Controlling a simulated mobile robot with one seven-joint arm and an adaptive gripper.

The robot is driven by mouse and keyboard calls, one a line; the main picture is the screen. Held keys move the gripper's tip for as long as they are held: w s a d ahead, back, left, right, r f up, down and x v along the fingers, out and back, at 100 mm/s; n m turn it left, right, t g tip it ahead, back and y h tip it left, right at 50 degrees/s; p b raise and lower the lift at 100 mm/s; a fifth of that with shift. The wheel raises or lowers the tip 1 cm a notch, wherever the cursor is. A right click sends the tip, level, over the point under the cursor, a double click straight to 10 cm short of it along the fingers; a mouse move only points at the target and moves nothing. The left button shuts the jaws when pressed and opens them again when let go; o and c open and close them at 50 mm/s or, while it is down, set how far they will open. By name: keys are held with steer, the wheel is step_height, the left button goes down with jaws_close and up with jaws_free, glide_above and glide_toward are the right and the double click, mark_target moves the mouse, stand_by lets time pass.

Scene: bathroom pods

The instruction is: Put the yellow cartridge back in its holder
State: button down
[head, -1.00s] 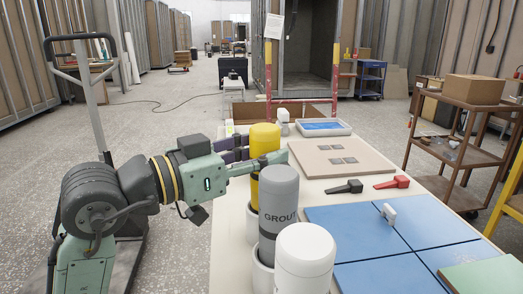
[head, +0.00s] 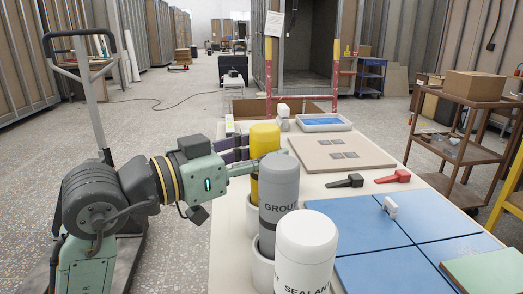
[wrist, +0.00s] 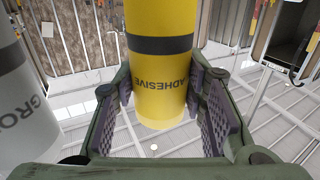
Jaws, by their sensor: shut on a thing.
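The yellow cartridge (head: 264,138), marked ADHESIVE, stands upright behind the grey one in the head view, which hides much of its lower part. In the wrist view the yellow cartridge (wrist: 160,75) appears upside down between the two pads. My gripper (wrist: 165,108) is shut on it, gripping from the left side; in the head view my gripper (head: 250,158) is partly hidden by the cartridges. A white cup holder (head: 252,218) stands below the yellow cartridge, largely hidden by the grey one. I cannot tell whether the cartridge's lower end is inside the cup or above it.
The grey GROUT cartridge (head: 279,195) and the white SEALANT cartridge (head: 306,250) stand close in front, in a row along the table's left edge. Blue tiles (head: 355,222), a beige board (head: 340,153), a black tool (head: 343,181) and a red tool (head: 393,177) lie to the right.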

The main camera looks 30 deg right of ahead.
mark_target(261, 128)
steer(key=c, duration=0.9)
jaws_free()
steer(key=shift+o, duration=0.3)
steer(key=shift+f, duration=0.1)
steer(key=shift+o, duration=1.2)
steer(key=shift+r+p, duration=2.5)
steer(key=shift+r, duration=0.6)
